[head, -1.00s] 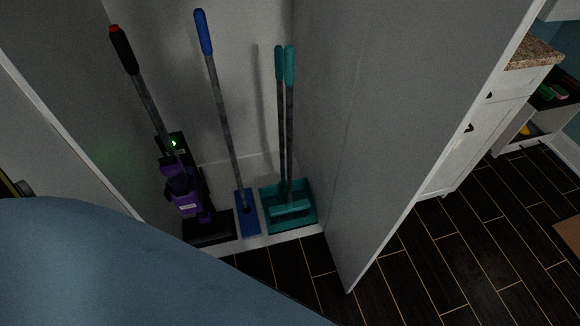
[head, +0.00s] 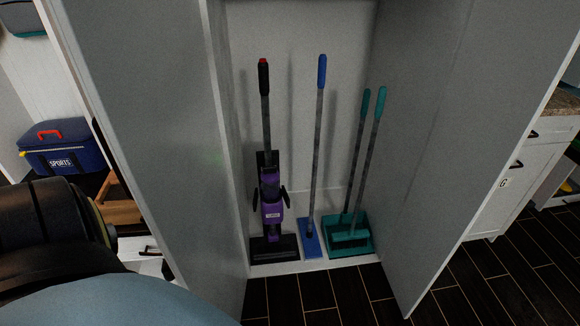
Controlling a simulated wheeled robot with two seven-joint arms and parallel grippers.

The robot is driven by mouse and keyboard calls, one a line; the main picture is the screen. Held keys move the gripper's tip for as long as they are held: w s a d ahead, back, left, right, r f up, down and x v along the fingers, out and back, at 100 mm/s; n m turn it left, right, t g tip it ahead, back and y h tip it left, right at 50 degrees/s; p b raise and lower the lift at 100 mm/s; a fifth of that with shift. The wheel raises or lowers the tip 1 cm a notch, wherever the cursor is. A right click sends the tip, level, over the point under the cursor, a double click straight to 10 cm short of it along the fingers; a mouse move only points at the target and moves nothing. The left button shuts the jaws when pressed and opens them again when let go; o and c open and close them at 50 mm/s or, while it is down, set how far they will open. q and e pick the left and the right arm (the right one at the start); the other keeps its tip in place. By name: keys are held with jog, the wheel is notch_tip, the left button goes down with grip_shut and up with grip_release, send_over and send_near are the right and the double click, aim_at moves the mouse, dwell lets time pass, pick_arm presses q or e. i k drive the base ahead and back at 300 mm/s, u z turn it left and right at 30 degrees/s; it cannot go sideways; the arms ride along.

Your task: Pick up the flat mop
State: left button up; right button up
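The flat mop (head: 316,150) stands upright in the open closet. It has a blue grip at the top, a grey pole and a flat blue head on the closet floor. It stands between a purple and black vacuum (head: 271,205) on its left and a teal broom and dustpan set (head: 350,235) on its right. Nothing touches the mop's pole. Neither of my grippers is in view; only dark and blue parts of my body show at the lower left.
Closet doors stand open on the left (head: 160,130) and right (head: 470,130). A blue sports cooler bag (head: 62,147) sits at the far left. A white cabinet (head: 530,180) stands at the right. Dark plank floor (head: 480,290) is clear in front at the right.

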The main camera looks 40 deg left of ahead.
aim_at(312, 249)
jog(key=u, duration=3.85)
jog(key=i, duration=0.05)
jog(key=z, duration=3.2)
